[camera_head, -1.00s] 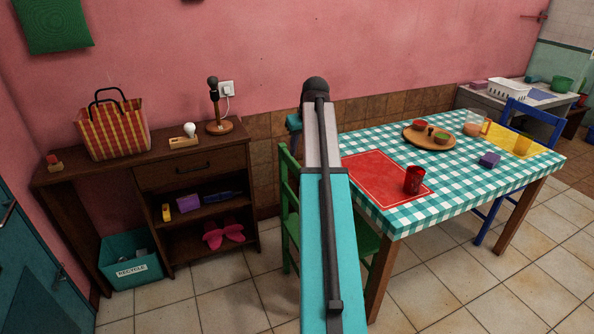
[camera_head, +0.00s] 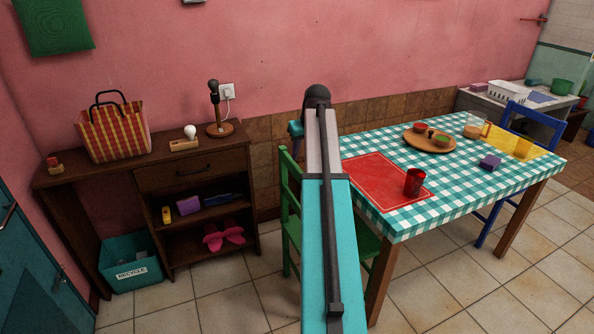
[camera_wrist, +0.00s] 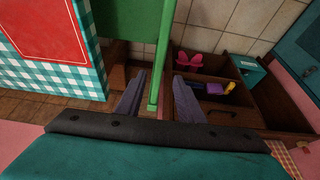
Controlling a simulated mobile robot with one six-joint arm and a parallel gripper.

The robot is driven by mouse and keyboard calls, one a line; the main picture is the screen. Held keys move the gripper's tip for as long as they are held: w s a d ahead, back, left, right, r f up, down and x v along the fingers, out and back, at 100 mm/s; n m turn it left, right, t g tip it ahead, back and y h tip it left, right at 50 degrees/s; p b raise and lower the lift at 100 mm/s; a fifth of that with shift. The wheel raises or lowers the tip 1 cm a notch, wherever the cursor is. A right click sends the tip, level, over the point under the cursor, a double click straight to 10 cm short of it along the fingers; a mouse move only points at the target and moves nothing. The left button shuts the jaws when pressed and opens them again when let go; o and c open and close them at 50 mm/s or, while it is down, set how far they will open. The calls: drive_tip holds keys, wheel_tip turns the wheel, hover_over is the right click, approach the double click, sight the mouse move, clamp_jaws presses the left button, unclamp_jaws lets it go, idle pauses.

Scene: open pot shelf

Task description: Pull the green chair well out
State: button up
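The green chair (camera_head: 289,208) stands at the left end of the checked table (camera_head: 440,205), partly hidden behind my arm in the head view. In the wrist view, a green upright of the chair (camera_wrist: 161,50) runs down between the two fingers of my gripper (camera_wrist: 160,76). The fingers are apart, with a gap on both sides of the upright, and I see no contact.
A dark wooden shelf unit (camera_head: 196,177) stands left of the chair, with a teal recycle bin (camera_head: 131,263) at its foot. A red cup (camera_head: 414,182) stands near the table's edge. Tiled floor (camera_head: 235,300) in front of the shelf is clear.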

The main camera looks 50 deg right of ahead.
sight(298, 169)
drive_tip(key=x, duration=1)
drive_tip(key=shift+w+f+p, duration=0.1)
drive_tip(key=shift+f+p, duration=0.3)
drive_tip(key=shift+c, duration=0.4)
clamp_jaws()
drive_tip(key=shift+a, duration=0.1)
